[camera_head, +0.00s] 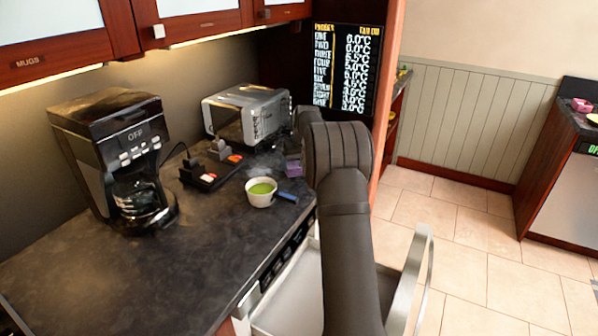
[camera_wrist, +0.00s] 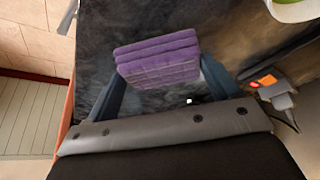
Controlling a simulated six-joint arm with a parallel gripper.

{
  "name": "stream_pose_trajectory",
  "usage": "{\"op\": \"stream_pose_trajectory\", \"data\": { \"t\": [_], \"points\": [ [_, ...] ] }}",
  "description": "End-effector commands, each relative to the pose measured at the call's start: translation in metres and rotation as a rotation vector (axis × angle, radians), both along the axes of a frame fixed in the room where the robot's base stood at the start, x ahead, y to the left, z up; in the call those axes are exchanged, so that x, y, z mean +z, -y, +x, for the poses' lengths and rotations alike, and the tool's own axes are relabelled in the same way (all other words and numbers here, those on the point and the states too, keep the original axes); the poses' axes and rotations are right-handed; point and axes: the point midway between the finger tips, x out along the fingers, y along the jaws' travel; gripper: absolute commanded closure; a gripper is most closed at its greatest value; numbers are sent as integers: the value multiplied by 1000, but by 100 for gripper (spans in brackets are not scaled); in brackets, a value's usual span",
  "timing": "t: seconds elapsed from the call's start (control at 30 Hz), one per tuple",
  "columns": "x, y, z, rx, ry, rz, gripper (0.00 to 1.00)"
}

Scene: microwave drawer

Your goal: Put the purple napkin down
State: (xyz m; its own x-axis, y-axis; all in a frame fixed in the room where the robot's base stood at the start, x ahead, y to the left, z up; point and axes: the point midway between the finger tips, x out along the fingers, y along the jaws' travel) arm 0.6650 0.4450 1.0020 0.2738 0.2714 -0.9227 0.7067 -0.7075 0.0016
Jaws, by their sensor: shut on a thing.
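The purple napkin (camera_wrist: 158,62) is a folded, layered stack between the two blue fingers of my gripper (camera_wrist: 160,72) in the wrist view. My gripper is shut on it. In the head view a small part of the napkin (camera_head: 294,168) shows beside my dark wrist, above the dark counter (camera_head: 130,275) near its right end. One blue finger of my gripper (camera_head: 289,190) shows there too; my arm hides the rest. I cannot tell whether the napkin touches the counter.
A white bowl (camera_head: 260,199) with green contents stands close left of my gripper. A black holder (camera_head: 205,178), a silver oven (camera_head: 245,115) and a coffee maker (camera_head: 115,150) stand farther left. An open drawer (camera_head: 283,310) juts out below the counter. The front-left counter is clear.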

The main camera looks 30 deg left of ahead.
Motion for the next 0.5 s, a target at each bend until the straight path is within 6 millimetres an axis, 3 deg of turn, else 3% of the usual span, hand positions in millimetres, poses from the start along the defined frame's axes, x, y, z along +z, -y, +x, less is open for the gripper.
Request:
{"op": "stream_pose_trajectory", "data": {
  "t": [0.2, 0.5],
  "points": [
    [-32, 1, -1, -1, -2, -2, 40],
    [-35, 1, 0, -1, -1, 0, 40]
  ]
}}
